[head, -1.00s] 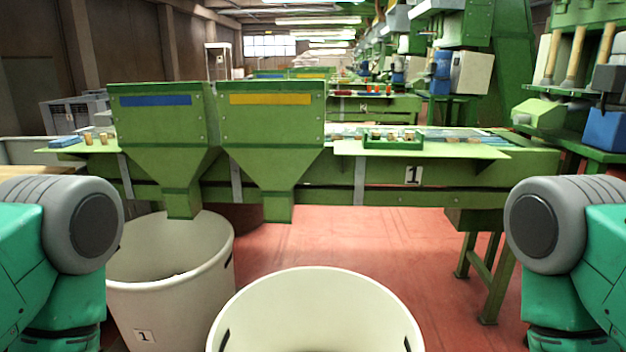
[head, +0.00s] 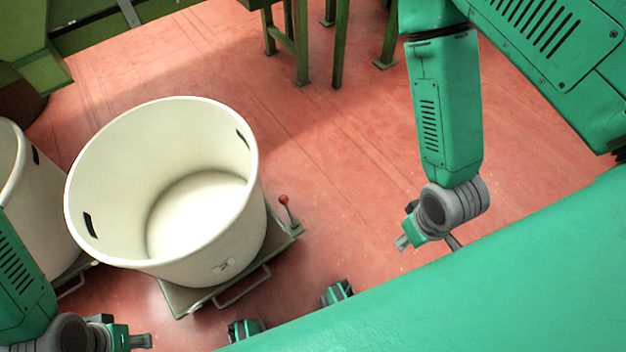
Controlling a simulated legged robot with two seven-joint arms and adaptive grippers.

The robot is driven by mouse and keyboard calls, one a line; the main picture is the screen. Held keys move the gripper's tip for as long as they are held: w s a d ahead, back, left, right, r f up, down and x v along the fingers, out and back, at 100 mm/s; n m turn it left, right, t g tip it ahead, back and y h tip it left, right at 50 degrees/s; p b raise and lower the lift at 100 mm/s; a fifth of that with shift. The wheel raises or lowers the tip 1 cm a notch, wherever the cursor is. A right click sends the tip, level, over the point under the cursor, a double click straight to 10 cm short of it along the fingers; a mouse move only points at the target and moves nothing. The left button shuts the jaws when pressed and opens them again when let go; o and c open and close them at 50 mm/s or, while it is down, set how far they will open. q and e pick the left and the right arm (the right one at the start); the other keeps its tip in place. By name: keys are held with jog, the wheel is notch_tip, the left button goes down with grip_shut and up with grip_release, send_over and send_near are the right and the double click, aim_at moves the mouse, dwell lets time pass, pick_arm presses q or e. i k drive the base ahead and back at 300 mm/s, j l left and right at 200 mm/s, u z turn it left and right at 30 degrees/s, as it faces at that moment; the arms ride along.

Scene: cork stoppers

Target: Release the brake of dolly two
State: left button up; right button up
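A white bin (head: 222,268) with a small label, its digit hard to read, stands on a low grey-green dolly (head: 185,299). A lever with a red knob (head: 284,200) rises from the dolly's right corner, beside the bin. My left gripper (head: 142,341) is at the bottom left edge, left of the dolly's front and clear of the lever. My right gripper (head: 402,243) hangs to the right of the lever, well apart from it. Both look empty, but their finger gaps are too small to make out.
A second white bin (head: 12,190) stands close on the left, on its own dolly, partly cut off. Green table legs (head: 300,45) are at the top. The red floor (head: 340,170) right of the lever is clear. A loop handle (head: 243,288) sticks out from the dolly's front.

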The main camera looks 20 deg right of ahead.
aim_at(283, 198)
jog(key=z, duration=0.3)
jog(key=i+l+u, duration=0.2)
jog(key=l+u, duration=0.25)
jog(key=i+l+u, duration=0.15)
jog(key=u, duration=0.3)
jog(key=l+u, duration=0.45)
jog(key=i+l, duration=0.05)
jog(key=l, duration=0.05)
